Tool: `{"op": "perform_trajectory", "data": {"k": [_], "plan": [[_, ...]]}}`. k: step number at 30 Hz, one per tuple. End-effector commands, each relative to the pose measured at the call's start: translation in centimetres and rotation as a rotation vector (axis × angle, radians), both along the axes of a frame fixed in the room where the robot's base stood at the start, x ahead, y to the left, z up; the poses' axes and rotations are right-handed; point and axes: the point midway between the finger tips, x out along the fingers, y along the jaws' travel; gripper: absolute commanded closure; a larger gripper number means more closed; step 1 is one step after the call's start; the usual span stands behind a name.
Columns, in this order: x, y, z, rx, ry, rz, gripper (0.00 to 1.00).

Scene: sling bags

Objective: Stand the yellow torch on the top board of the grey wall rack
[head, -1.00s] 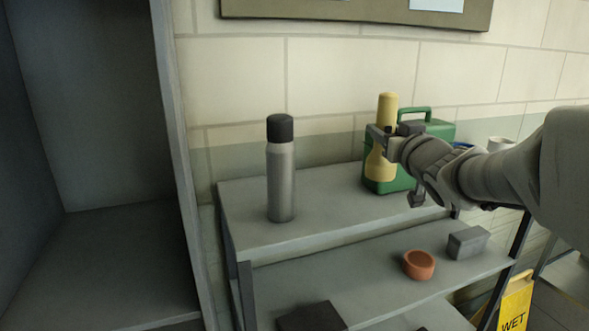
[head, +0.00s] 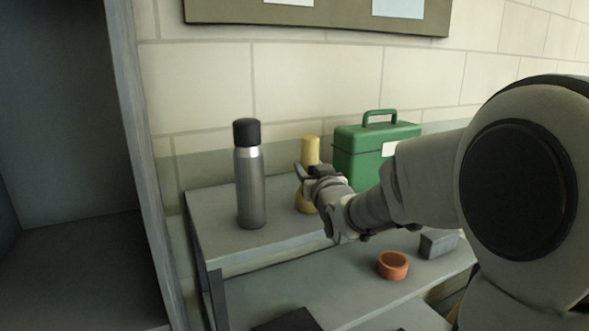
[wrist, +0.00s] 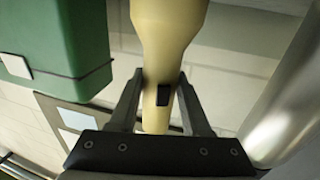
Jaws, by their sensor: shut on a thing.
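The yellow torch (head: 311,150) is upright over the top board (head: 215,250) of the grey wall rack, between the grey flask and the green toolbox. My gripper (head: 311,178) is shut on its body and hides its middle in the head view. The torch's lower end shows just below the gripper; I cannot tell whether it touches the board. In the wrist view the torch (wrist: 160,50) runs between my two fingers (wrist: 156,98), with a small black switch on its side.
A grey flask with a black cap (head: 250,180) stands on the top board left of the torch. A green toolbox (head: 375,150) stands to the right. The lower board holds an orange pot (head: 393,265) and a dark grey box (head: 438,243). A tall grey cabinet (head: 145,160) is at left.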

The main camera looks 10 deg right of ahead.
Motion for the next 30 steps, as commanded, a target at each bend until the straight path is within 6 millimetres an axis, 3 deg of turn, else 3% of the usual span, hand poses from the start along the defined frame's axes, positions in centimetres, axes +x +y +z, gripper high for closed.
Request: {"op": "perform_trajectory", "data": {"k": [12, 13, 17, 30], "plan": [[-0.01, 0.0, -0.41, -0.001, -0.003, 0.0, 1.0], [-0.02, 0.0, -0.31, -0.001, -0.001, 0.0, 0.47], [-0.02, 0.0, -0.3, -0.001, -0.001, 0.0, 0.23], [-0.01, -0.02, 0.32, 0.0, -0.001, 0.0, 0.22]]}}
